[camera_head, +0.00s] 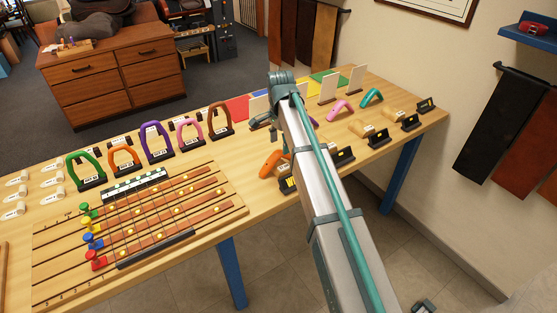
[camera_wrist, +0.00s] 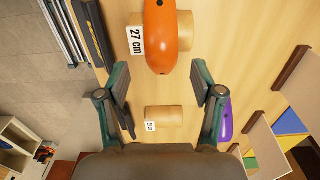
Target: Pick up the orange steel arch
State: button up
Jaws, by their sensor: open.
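An orange arch (camera_wrist: 160,35) sits over a wooden block labelled 27 cm (camera_wrist: 184,30) at the top of the wrist view. In the head view it lies low beside my arm (camera_head: 269,164). My gripper (camera_wrist: 160,82) is open and empty. In the wrist view its fingers are apart, with the orange arch's near end just beyond and between the fingertips; I cannot tell the height gap. In the head view the fingers are mostly hidden by my arm. Another orange arch (camera_head: 113,153) stands upright on a black holder in the row at left.
A smaller bare wooden block (camera_wrist: 163,119) lies between the fingers' bases. A purple arch (camera_wrist: 225,118) is close by the right finger. Black label stands (camera_head: 342,158) line the table's near edge. Upright arches, a slotted board (camera_head: 240,207) and white panels (camera_head: 328,88) occupy the table.

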aim_at(279, 155)
jog(key=shift+a+f+p, duration=0.2)
jog(key=shift+f+p, duration=0.75)
jog(key=shift+f, duration=1.9)
grip_shut()
